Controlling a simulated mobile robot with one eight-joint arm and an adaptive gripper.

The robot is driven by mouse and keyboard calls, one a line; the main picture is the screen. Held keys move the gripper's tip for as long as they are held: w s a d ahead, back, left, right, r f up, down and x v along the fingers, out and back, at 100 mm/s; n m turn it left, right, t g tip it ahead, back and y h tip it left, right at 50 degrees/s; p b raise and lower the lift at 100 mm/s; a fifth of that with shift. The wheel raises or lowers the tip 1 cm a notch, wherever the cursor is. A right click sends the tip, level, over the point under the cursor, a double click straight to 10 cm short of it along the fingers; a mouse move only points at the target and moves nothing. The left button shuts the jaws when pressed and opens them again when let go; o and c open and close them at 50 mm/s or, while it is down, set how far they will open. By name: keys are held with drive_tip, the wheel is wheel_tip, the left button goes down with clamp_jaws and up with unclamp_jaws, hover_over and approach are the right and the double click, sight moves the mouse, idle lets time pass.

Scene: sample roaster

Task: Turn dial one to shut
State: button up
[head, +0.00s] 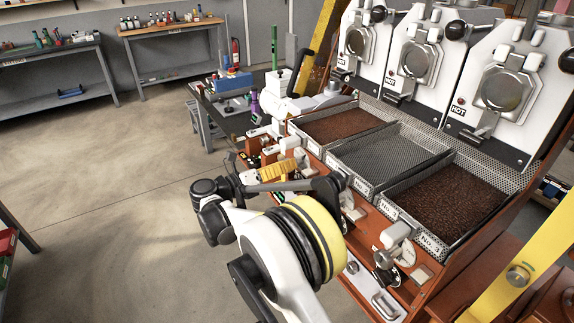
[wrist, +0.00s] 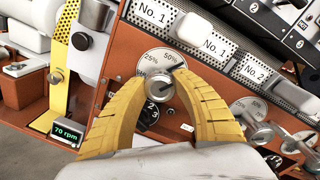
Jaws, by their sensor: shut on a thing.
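In the wrist view, dial one (wrist: 150,60) is a round pale plate marked 25% and 50%, below the No. 1 label, with a silver knob (wrist: 160,88) at its middle. The yellow fingers of my gripper (wrist: 163,92) are shut on this knob, one on each side. The tips hide parts of the plate, and I cannot read the exact setting. In the head view, my gripper (head: 279,171) reaches the orange front panel near the No. 1 tray (head: 331,160); dial one cannot be made out there.
A black numbered knob (wrist: 148,116) sits just below dial one, close to the fingers. More dials (wrist: 250,108) lie to the right. A 70 rpm display (wrist: 67,132) is at lower left. Trays No. 2 (head: 363,187) and No. 3 (head: 433,243) stand alongside. Open floor lies left.

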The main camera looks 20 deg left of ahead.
drive_tip(key=n, duration=0.8)
drive_tip(key=shift+a+g, duration=0.1)
drive_tip(key=shift+g, duration=0.2)
drive_tip(key=n, duration=0.3)
drive_tip(key=n+h, duration=0.1)
drive_tip(key=n, duration=0.2)
drive_tip(key=shift+f+n+g, duration=0.2)
drive_tip(key=shift+n+g, duration=0.1)
drive_tip(key=n, duration=0.3)
drive_tip(key=shift+n, duration=0.3)
drive_tip(key=n, duration=0.3)
drive_tip(key=shift+f+h, duration=0.1)
drive_tip(key=shift+h, duration=0.2)
drive_tip(key=n, duration=0.3)
drive_tip(key=shift+n, duration=0.4)
drive_tip(key=shift+s+n, duration=0.1)
drive_tip(key=shift+n, duration=1.8)
drive_tip(key=shift+d, duration=0.2)
